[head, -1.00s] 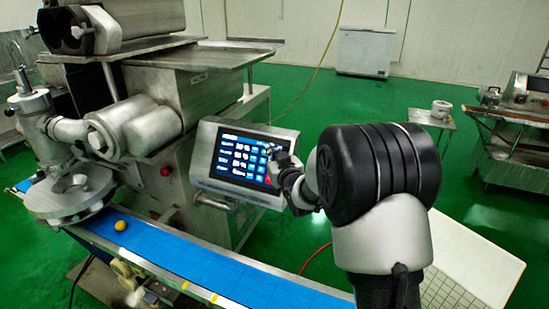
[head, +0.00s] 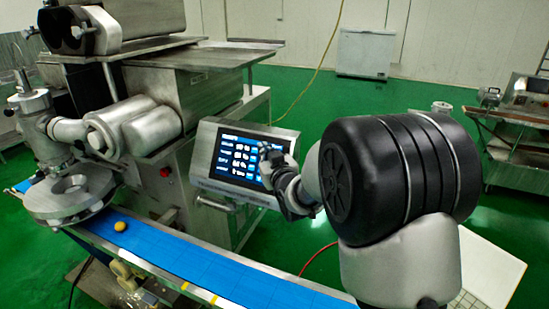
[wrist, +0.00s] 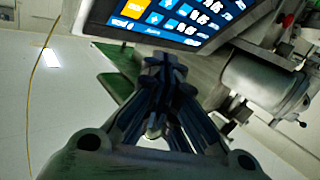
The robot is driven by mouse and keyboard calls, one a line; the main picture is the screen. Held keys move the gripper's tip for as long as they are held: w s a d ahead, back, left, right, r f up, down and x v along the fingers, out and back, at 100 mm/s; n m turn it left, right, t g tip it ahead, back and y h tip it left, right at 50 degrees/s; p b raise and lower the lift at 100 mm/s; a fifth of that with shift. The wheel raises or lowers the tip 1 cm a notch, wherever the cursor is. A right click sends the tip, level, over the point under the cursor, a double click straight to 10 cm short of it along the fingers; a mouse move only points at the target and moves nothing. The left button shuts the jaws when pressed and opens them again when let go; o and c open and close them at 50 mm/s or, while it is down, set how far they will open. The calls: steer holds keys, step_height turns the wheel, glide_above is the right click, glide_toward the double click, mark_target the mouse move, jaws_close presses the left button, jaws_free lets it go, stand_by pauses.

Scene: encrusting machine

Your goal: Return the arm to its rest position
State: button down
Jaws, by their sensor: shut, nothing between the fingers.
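My gripper (head: 268,158) is in front of the right part of the control touchscreen (head: 236,157) of the encrusting machine. In the wrist view its fingers (wrist: 160,75) are closed together with nothing between them. The lit touchscreen (wrist: 180,14) is at the top of that view, just beyond the fingertips. I cannot tell whether the fingertips touch the panel. My arm covers the right side of the head view and hides the floor behind it.
A blue conveyor (head: 170,250) runs below the panel with a yellow ball (head: 120,226) on it. The machine's round steel head (head: 68,195) stands at left. A white crate (head: 487,268) is behind my arm. A chest freezer (head: 364,53) stands at the back wall.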

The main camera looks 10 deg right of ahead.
steer(key=s+d+r+m+g+h, duration=0.1)
steer(key=s+g, duration=0.2)
steer(key=s, duration=0.5)
steer(key=s+d+r+g+h, duration=0.1)
steer(key=s+r+g, duration=0.1)
steer(key=s, duration=0.5)
steer(key=s+f+g, duration=0.3)
steer(key=s, duration=1.2)
steer(key=s+a+f+m+g, duration=0.1)
steer(key=s+f+g, duration=0.2)
steer(key=s, duration=1.2)
steer(key=shift+s+a+f+g+y, duration=0.2)
steer(key=shift+a+g+y, duration=0.1)
steer(key=shift+g, duration=0.3)
